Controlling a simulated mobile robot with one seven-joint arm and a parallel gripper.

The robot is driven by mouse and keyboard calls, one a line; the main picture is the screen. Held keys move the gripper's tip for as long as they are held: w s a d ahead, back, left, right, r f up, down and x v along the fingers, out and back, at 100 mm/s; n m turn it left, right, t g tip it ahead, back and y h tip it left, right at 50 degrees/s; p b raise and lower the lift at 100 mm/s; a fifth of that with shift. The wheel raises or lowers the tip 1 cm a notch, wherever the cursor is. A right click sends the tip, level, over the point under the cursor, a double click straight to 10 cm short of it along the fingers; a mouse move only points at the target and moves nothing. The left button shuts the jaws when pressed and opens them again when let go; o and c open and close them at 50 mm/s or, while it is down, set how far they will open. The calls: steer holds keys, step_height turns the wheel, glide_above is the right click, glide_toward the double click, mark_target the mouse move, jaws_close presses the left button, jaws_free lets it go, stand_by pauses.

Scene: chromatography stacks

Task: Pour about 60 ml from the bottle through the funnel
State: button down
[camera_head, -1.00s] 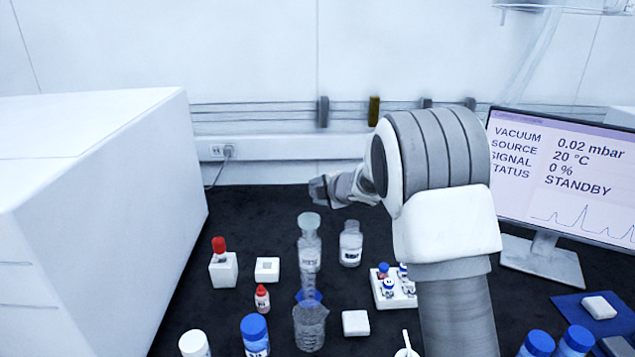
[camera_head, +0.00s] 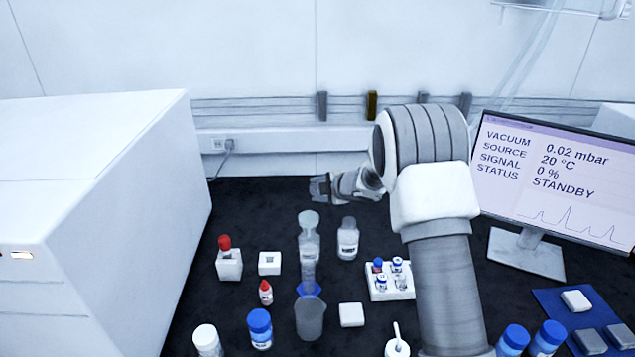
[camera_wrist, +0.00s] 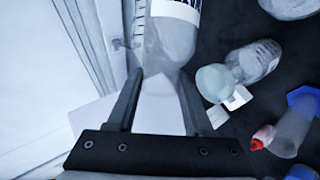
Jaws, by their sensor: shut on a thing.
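My gripper (camera_wrist: 158,95) is shut on a clear bottle (camera_wrist: 172,45) with a black-and-white label, seen between and beyond the fingers in the wrist view. In the head view my gripper (camera_head: 328,187) is above the far part of the bench, behind the glassware; the held bottle is hard to make out there. A pale green funnel (camera_head: 308,219) sits on top of a clear labelled bottle (camera_head: 308,245) that stands upright. In the wrist view the funnel (camera_wrist: 215,82) is to the right of my gripper, apart from the held bottle. The liquid level is unclear.
A graduated cylinder with a blue base (camera_head: 308,288), a beaker (camera_head: 310,320) and another labelled bottle (camera_head: 348,240) stand close by. A vial rack (camera_head: 389,282) is to the right, small red-capped bottles (camera_head: 229,262) to the left. A large white instrument (camera_head: 90,220) bounds the left side.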

steer(key=shift+r+p, duration=0.5)
steer(key=shift+p, duration=0.4)
steer(key=p, duration=0.3)
steer(key=shift+d+r+m+g, duration=0.1)
steer(key=shift+r+m+g, duration=0.1)
steer(key=shift+m+g, duration=0.15)
steer(key=p, duration=0.3)
steer(key=shift+w+r+m+y+p, duration=0.15)
steer(key=shift+r+m+y+p, duration=0.1)
steer(key=shift+y+p, duration=0.1)
steer(key=shift+f+g+p, duration=0.15)
steer(key=shift+g+p, duration=0.2)
steer(key=shift+p, duration=0.15)
